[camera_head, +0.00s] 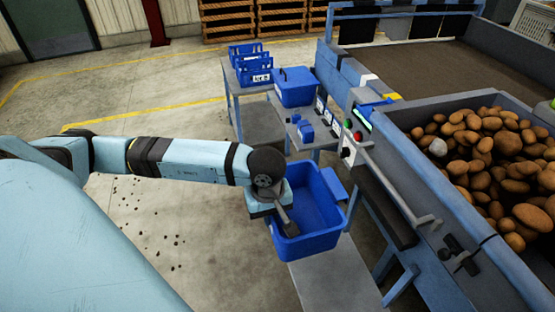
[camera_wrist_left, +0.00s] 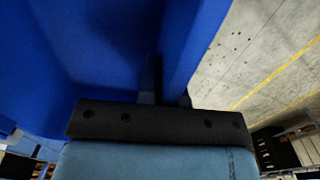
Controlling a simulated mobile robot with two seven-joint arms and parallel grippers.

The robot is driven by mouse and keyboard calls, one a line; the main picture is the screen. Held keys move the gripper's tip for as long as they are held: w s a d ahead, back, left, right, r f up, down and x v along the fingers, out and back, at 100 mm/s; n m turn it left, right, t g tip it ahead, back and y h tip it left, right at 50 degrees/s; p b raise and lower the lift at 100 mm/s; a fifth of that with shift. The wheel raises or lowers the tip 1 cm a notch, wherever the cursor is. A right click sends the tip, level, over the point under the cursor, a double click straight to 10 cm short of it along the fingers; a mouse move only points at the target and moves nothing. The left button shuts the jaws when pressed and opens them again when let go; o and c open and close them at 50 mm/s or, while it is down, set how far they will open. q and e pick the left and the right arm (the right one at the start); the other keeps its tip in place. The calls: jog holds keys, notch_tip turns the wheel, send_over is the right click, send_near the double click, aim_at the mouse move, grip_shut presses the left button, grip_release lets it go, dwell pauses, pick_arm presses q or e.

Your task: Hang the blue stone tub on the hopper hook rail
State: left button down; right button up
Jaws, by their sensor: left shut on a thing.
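The blue stone tub (camera_head: 329,212) is an open, empty-looking box at the lower middle of the head view. It overlaps the end of a grey bench; I cannot tell whether it rests there or hangs above it. My left gripper (camera_head: 288,222) is shut on the tub's left wall, with its fingers over the rim. In the left wrist view, the tub (camera_wrist_left: 100,50) fills the upper left and its wall passes between the fingers (camera_wrist_left: 172,90). A grey rail (camera_head: 400,188) runs along the hopper's (camera_head: 430,182) near side, right of the tub. My right gripper is out of view.
Potatoes (camera_head: 500,165) fill the hopper at the right. A grey bench (camera_head: 335,280) stands below the tub. A lidded blue box (camera_head: 295,90) and blue crates (camera_head: 250,65) stand on tables behind. A control panel (camera_head: 352,135) has coloured buttons. The left floor is open.

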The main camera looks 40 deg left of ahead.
aim_at(331, 199)
pick_arm(q)
jog(key=shift+s+r, duration=0.15)
jog(key=shift+r, duration=0.25)
jog(key=shift+w+d+p, duration=0.25)
jog(key=shift+w+d, duration=0.4)
jog(key=shift+w, duration=0.4)
jog(key=shift+w+d+p, duration=0.3)
jog(key=shift+w+d, duration=0.4)
jog(key=shift+w, duration=0.35)
jog(key=shift+w+d+p, duration=0.25)
jog(key=shift+w+d, duration=0.4)
jog(key=shift+w, duration=0.4)
jog(key=shift+w+d, duration=0.75)
jog(key=shift+w, duration=0.35)
jog(key=shift+w+d, duration=0.7)
jog(key=shift+w, duration=0.45)
jog(key=shift+w+d, duration=0.75)
jog(key=shift+w, duration=0.35)
jog(key=shift+w+d+f, duration=0.1)
jog(key=shift+w+f, duration=0.1)
jog(key=shift+f, duration=0.05)
jog(key=shift+f+b, duration=1.45)
jog(key=shift+f, duration=0.05)
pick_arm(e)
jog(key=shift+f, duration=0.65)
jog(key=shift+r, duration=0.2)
